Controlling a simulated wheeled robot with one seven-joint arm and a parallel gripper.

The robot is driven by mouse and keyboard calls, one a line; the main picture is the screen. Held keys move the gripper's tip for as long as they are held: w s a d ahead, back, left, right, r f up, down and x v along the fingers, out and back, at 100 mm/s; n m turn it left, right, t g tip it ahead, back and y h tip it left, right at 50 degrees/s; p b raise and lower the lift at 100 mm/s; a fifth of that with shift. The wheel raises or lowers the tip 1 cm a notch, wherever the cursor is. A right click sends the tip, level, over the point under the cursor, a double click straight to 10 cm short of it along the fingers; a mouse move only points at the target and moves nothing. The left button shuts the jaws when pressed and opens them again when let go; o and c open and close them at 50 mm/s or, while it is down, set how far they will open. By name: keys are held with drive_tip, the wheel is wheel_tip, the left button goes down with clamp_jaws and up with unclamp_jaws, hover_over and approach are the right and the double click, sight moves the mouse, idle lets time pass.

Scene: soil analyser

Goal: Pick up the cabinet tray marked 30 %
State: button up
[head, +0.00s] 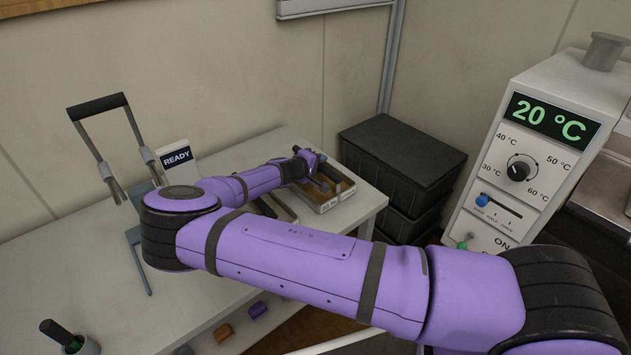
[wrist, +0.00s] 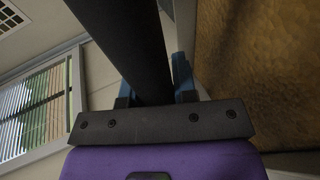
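A shallow tray (head: 337,202) with a tan rim, brown fill and a dark handle is at the right end of the white table. The label on its front is too small to read, so I cannot confirm 30 %. My gripper (head: 311,168) is at this tray in the head view, with its fingers partly hidden. In the wrist view the blue fingertips (wrist: 155,90) lie close on both sides of the dark handle (wrist: 122,35) and appear shut on it. The brown fill (wrist: 255,75) shows at the right. I cannot tell whether the tray touches the table.
Another tray (head: 284,209) is partly hidden behind my arm. A metal frame (head: 108,172) and a READY display (head: 177,158) stand left on the table (head: 60,255). Black crates (head: 402,152) stand right of the table. The cabinet (head: 545,130) reading 20 °C is at the right.

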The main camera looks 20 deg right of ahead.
clamp_jaws()
